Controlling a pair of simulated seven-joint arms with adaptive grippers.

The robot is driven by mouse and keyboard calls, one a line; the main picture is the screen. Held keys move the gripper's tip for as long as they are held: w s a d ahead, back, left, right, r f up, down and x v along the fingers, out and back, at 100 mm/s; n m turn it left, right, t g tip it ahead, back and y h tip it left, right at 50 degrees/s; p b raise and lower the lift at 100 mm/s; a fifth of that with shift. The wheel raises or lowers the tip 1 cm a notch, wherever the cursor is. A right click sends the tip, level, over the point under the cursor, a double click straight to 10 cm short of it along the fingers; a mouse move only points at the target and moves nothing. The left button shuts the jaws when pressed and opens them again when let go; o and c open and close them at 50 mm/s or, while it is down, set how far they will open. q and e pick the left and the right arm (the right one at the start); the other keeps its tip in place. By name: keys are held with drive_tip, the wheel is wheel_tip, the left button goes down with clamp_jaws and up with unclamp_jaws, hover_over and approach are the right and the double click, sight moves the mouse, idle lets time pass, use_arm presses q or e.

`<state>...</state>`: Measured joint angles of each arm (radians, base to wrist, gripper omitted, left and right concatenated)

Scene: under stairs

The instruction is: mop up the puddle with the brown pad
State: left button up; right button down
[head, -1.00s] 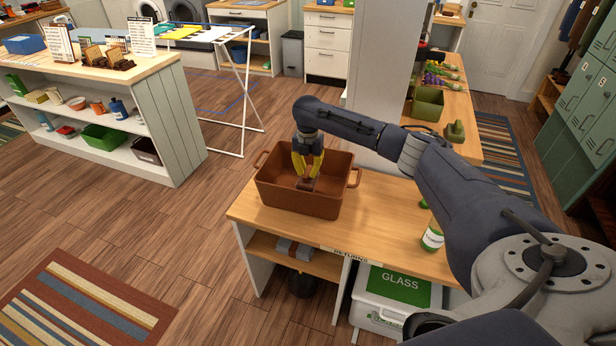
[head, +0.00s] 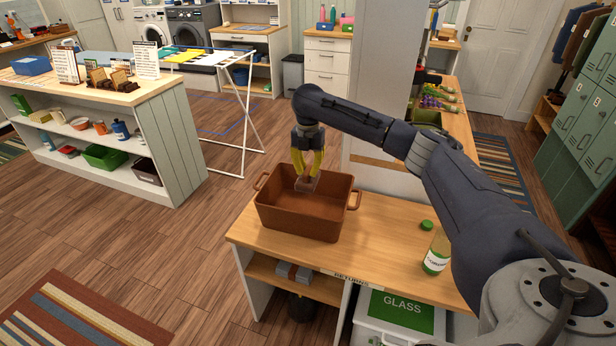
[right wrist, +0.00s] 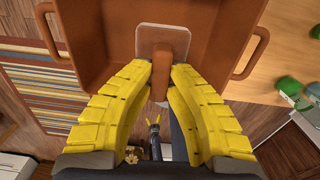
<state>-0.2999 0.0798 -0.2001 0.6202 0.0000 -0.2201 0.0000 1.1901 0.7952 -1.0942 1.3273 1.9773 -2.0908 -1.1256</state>
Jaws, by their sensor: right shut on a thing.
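My right gripper (head: 312,168) is over the brown tub (head: 300,218), shut on the handle of the brown pad (head: 307,184). In the right wrist view the yellow fingers (right wrist: 172,82) close around the brown upright handle, and the pad's flat pinkish-brown square base (right wrist: 148,38) shows beyond them. The pad hangs within the tub's outline; I cannot tell how far it is from the tub floor. I cannot make out a puddle in either view.
The tub stands on a wooden counter (head: 385,235). A GLASS bin (head: 398,312) is below. A white drying rack (head: 240,110) stands beyond open floor.

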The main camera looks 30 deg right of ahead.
drive_tip(key=shift+r, duration=2.15)
